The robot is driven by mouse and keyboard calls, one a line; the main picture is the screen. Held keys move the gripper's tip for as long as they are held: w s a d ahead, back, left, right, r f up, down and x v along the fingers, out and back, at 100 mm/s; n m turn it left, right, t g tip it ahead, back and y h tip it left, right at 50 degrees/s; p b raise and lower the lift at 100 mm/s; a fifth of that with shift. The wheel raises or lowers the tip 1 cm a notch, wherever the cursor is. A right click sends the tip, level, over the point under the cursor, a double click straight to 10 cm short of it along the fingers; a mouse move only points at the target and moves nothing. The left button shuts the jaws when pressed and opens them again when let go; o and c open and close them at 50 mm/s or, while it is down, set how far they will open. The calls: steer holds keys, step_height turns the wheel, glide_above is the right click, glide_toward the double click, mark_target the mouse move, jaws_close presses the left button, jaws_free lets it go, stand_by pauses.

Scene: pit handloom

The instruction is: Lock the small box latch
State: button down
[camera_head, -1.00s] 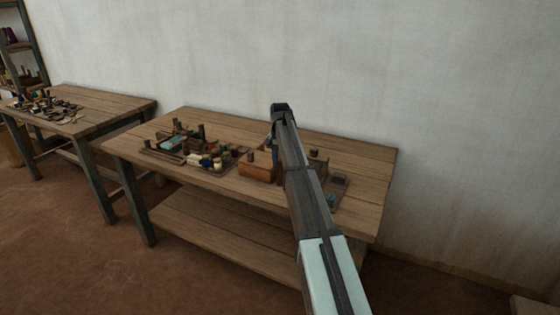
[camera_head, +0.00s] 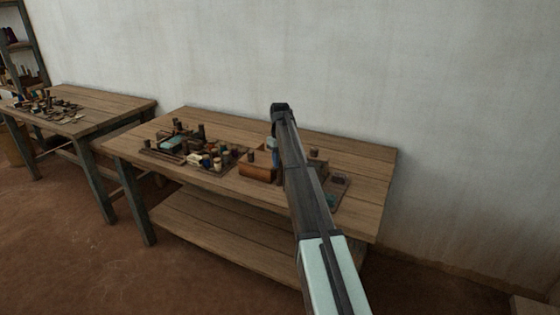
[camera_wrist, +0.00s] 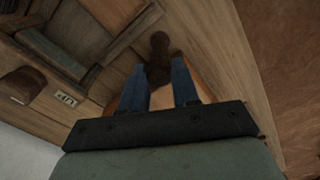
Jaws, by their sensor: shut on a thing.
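An orange-brown small box (camera_head: 258,172) sits on the middle table, just left of my arm in the head view. A dark upright knob (camera_head: 250,156) shows at its top left. In the wrist view, a dark brown knob-ended piece (camera_wrist: 159,58) lies between the tips of my blue-fingered gripper (camera_wrist: 161,72), which is shut on it. I cannot tell for sure whether this piece is the latch. An orange-brown surface (camera_wrist: 162,98), likely the box, shows between the fingers. In the head view my arm hides most of the gripper and its contact.
A tray of small parts (camera_head: 160,152) and several loose items lie left of the box on the wooden table (camera_head: 345,153). Another small tray (camera_head: 340,184) is right of my arm. In the wrist view, a rounded brown piece (camera_wrist: 20,85) and wooden framing lie at left.

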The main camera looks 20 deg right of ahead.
steer(key=n, duration=0.5)
steer(key=shift+n, duration=0.3)
stand_by(0.5)
steer(key=c, duration=0.8)
jaws_free()
step_height(320, 180, up, 14)
steer(key=shift+f, duration=0.1)
steer(key=shift+f, duration=0.1)
